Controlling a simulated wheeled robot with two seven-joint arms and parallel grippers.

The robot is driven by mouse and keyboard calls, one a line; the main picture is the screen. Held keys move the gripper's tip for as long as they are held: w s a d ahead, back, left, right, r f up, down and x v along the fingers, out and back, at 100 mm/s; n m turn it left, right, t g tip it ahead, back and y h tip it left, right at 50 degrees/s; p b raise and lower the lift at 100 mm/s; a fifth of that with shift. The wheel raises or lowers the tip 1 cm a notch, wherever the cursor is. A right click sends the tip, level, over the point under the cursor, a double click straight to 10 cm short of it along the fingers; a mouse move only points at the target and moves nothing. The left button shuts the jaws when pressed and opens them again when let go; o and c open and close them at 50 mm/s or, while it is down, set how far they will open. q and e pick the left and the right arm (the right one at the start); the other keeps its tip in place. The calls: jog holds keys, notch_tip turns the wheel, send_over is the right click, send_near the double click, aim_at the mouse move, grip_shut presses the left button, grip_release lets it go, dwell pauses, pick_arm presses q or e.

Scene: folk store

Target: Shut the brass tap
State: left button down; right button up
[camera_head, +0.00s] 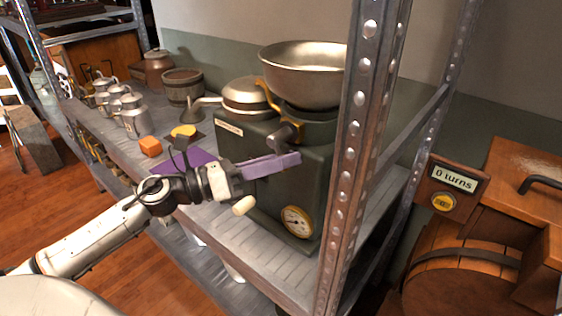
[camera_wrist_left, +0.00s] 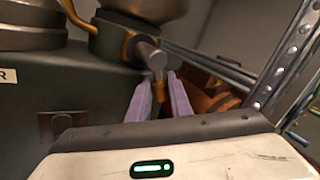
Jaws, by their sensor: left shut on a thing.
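The tap (camera_head: 284,133) is a dark grey spout on the front of a green machine (camera_head: 318,165), below a wide metal bowl. In the left wrist view its grey barrel (camera_wrist_left: 148,54) points toward me, with a small brass piece (camera_wrist_left: 159,91) hanging from its end. My left gripper (camera_head: 294,160) has purple fingers and comes in from the left in front of the machine. In the wrist view the fingers (camera_wrist_left: 161,98) are on either side of the brass piece, shut on it. In the head view the fingers hide that piece. My right gripper is not in view.
A metal shelf post (camera_head: 357,130) stands close to the right of the machine. A round gauge (camera_head: 297,221) sits low on its front. An orange block (camera_head: 150,146) and several metal jugs stand left on the shelf. A sign (camera_head: 453,178) reads "0 turns".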

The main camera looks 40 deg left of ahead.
pick_arm(q)
jog(key=n, duration=0.1)
jog(key=d+n+t+b, duration=0.1)
jog(key=n, duration=0.1)
jog(key=shift+r+n+t, duration=0.3)
jog(key=shift+r, duration=0.1)
jog(key=n, duration=0.1)
jog(key=n+t, duration=0.1)
jog(key=n, duration=0.1)
jog(key=shift+d+r+t, duration=0.3)
jog(key=shift+r, duration=0.1)
jog(key=shift+s+d+r+n+t+y, duration=0.1)
jog(key=shift+r+n+t+y, duration=0.4)
jog(key=shift+n, duration=1.05)
jog(key=shift+w+d+r+n+t+y, duration=0.1)
jog(key=shift+r+n+t+y, duration=0.15)
jog(key=shift+n+t+y, duration=0.9)
jog(key=shift+s+d+r+n+t+y, duration=0.15)
jog(key=shift+r+n+y, duration=0.25)
jog(key=shift+n, duration=1.5)
jog(key=shift+a+y, duration=0.1)
jog(key=shift+y, duration=0.15)
jog(key=c, duration=1.9)
grip_release()
jog(key=shift+c, duration=0.2)
jog(key=shift+o, duration=0.2)
